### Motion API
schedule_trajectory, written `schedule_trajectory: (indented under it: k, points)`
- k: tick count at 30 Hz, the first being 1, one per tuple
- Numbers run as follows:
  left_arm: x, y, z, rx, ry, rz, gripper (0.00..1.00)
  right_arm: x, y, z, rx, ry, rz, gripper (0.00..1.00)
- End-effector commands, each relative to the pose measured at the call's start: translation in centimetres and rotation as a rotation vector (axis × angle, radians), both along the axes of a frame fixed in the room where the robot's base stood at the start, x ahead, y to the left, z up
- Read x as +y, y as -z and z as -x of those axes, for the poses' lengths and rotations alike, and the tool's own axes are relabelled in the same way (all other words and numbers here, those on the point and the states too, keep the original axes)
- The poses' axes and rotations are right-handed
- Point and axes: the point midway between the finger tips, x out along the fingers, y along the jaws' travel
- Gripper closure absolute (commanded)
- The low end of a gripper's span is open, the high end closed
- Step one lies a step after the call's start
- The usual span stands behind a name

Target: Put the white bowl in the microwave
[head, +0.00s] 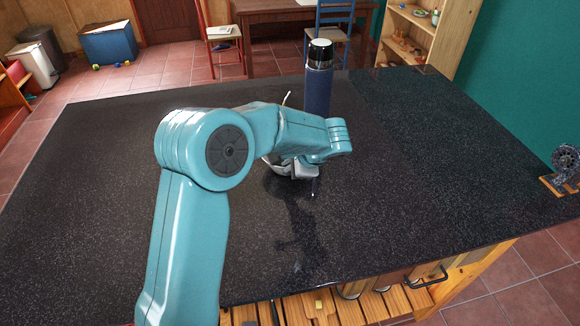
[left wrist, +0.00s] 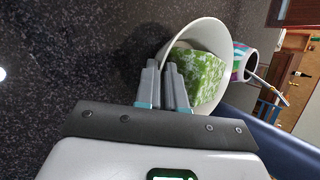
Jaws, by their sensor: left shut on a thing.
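The white bowl (left wrist: 205,32) shows in the left wrist view, tipped on its side in the picture, with a green-and-white patterned thing (left wrist: 200,75) in it. My left gripper (left wrist: 164,82) is shut on the bowl's near rim. In the head view my left arm hides most of the bowl (head: 277,168); a small pale part shows under the wrist, beside the left gripper (head: 302,172). Whether it touches the counter is hard to tell. The microwave is not in view. My right gripper is not in view.
A dark blue flask (head: 319,85) stands just behind my left wrist on the black counter (head: 100,200). A colourful patterned cup (left wrist: 244,62) with a straw-like stick is close beyond the bowl. The counter is clear to the left and right. A dark wheeled object (head: 566,163) sits at the right edge.

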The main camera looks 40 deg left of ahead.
Motion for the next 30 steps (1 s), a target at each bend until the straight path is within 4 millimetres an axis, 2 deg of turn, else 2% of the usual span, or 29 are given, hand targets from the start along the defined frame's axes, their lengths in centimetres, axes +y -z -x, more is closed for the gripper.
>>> schedule_trajectory:
  k: [11,12,14,24,26,30]
  points:
    - [0.1,0.6,0.0,-0.003,0.000,-0.003,1.00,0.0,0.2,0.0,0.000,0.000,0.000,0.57]
    - [0.0,0.7,0.0,-0.001,0.000,-0.001,0.81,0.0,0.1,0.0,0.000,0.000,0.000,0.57]
    - [0.0,0.7,0.0,-0.001,0.000,-0.001,0.66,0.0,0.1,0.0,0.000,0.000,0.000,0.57]
    - [-0.1,0.3,0.0,-0.002,0.000,-0.001,0.66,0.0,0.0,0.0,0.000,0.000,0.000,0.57]
    - [-0.5,-0.2,0.0,-0.004,0.002,0.000,0.66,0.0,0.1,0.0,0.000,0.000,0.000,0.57]
    - [-2.2,-2.4,0.2,-0.007,0.002,-0.001,0.66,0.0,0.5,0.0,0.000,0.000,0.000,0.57]
